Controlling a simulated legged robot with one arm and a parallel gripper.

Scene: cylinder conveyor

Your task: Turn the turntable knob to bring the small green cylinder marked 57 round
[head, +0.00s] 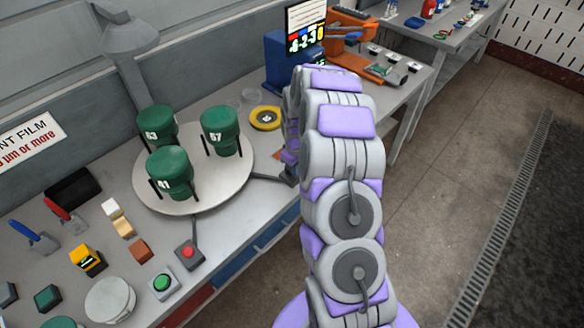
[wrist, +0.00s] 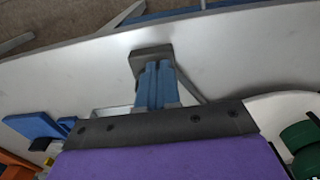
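The green cylinder marked 57 (head: 221,132) stands upright on the right back part of the round turntable (head: 205,190) in the head view. The turntable's rim also shows at the right of the wrist view (wrist: 262,108). A dark square box (wrist: 150,58), seemingly the knob's base, sits near the table edge, joined to the turntable by a grey bar. My gripper (wrist: 155,85) is over this box, with blue finger-like parts reaching to it. The knob itself is hidden, and I cannot tell whether the fingers grip it. In the head view my arm hides the gripper.
Two other green cylinders, marked 63 (head: 157,126) and 41 (head: 170,172), share the turntable. A red button box (head: 189,254) and a green button box (head: 163,284) stand in front. The floor at right is clear.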

